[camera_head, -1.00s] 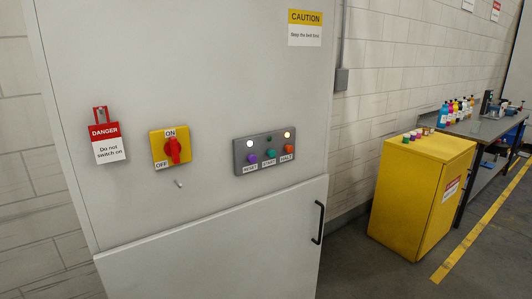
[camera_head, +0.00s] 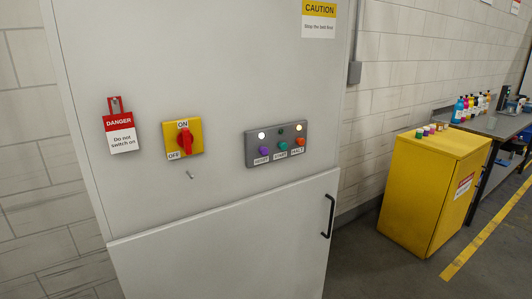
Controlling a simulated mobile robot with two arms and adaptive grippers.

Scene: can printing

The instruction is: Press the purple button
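The purple button (camera_head: 263,150) is at the left of a grey control panel (camera_head: 249,148) on the front of a tall light-grey cabinet (camera_head: 230,60). A label that seems to read RESET is under it. A green button (camera_head: 283,146) marked START and an orange-red button (camera_head: 300,142) marked HALT sit to its right. Two small lamps on the panel glow white, above the purple and the orange-red buttons; the one between them is dark. Neither of my grippers is in view.
A yellow switch box (camera_head: 198,131) with a red rotary handle (camera_head: 185,141) and a red-and-white danger tag (camera_head: 120,133) are left of the panel. A black door handle (camera_head: 329,216) is below right. A yellow cabinet (camera_head: 412,190) and a workbench (camera_head: 489,123) with bottles stand right.

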